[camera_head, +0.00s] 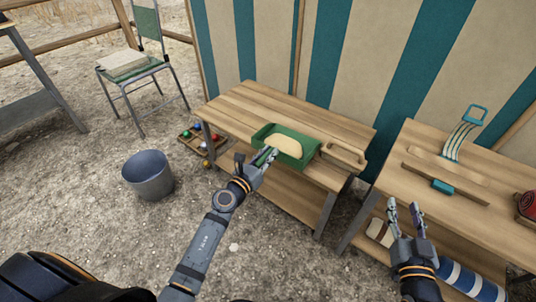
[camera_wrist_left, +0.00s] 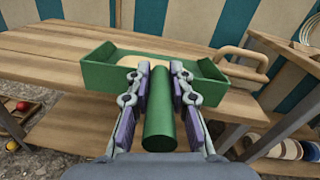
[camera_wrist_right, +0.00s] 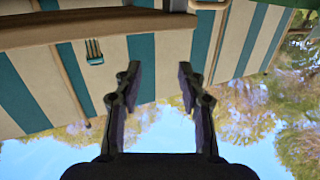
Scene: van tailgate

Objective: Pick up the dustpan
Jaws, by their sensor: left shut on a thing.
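The green dustpan (camera_head: 306,154) is at the front edge of the left wooden table, with a pale rounded surface (camera_head: 286,145) showing inside its walls. In the left wrist view its back wall (camera_wrist_left: 100,76) faces me and its round green handle (camera_wrist_left: 160,115) points towards me. My left gripper (camera_head: 265,157) is shut on the handle, with one finger pad on each side in the left wrist view (camera_wrist_left: 160,95). I cannot tell whether the pan touches the table top. My right gripper (camera_head: 405,212) is open and empty in front of the right table; its spread fingers show in the right wrist view (camera_wrist_right: 157,85).
The left table (camera_head: 240,102) has a wooden handled piece (camera_head: 345,152) right of the dustpan. A bucket (camera_head: 148,176) stands on the ground at left, near a box of balls.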

